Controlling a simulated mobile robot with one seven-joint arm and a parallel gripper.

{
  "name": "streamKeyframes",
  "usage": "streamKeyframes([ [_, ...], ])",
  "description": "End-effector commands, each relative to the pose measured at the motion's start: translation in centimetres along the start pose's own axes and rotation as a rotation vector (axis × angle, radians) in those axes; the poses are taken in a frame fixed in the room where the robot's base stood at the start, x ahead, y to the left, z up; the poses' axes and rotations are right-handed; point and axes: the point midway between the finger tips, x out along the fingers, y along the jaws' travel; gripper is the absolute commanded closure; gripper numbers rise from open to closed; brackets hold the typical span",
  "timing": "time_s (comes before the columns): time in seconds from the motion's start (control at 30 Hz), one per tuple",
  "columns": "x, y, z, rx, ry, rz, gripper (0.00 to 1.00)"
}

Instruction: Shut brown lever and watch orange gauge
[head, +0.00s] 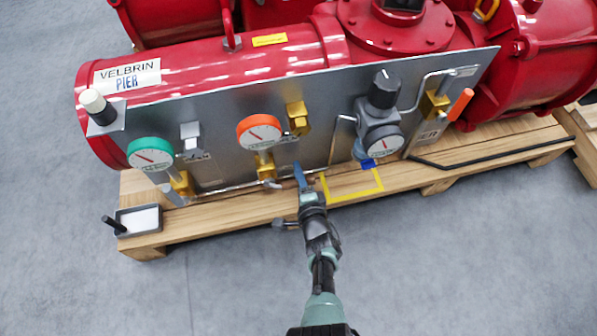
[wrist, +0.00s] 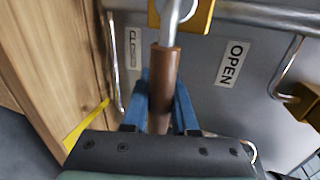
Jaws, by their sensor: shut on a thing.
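The brown lever (wrist: 166,70) shows in the wrist view as a brown sleeve on a metal rod. The rod comes from a brass valve body (wrist: 200,14). My gripper (head: 299,172) is at the lower edge of the grey panel, below and right of the orange gauge. In the wrist view its two blue fingers are closed on either side of the brown sleeve. A CLOSED label (wrist: 135,50) is left of the lever and an OPEN label (wrist: 233,63) right of it. The orange gauge (head: 259,132) has a white dial; its needle points to the upper left.
A green gauge (head: 151,154) is at the left and a dark regulator (head: 383,92) with a dial at the right. An orange-handled lever (head: 461,104) is further right. Yellow tape (head: 352,199) marks the wooden pallet (head: 230,213). A small tray (head: 137,218) sits on its left end. Floor in front is clear.

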Motion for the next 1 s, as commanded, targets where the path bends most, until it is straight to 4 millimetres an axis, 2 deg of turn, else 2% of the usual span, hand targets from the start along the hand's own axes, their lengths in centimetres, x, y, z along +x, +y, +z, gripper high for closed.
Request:
streamKeyframes([
  [0.13, 0.0, 0.3, 0.1, 0.004, 0.001, 0.007, 1.00],
  [0.17, 0.0, 0.3, 0.1, 0.004, 0.001, 0.007, 0.70],
  [0.3, 0.0, 0.2, 0.1, 0.003, 0.000, 0.005, 0.45],
  [0.67, -0.3, 0.0, 0.0, 0.001, 0.001, 0.003, 0.43],
  [0.87, -2.5, -0.4, 0.0, 0.004, 0.003, 0.005, 0.43],
  [1.0, -5.2, -0.6, 0.0, 0.004, 0.003, 0.006, 0.43],
])
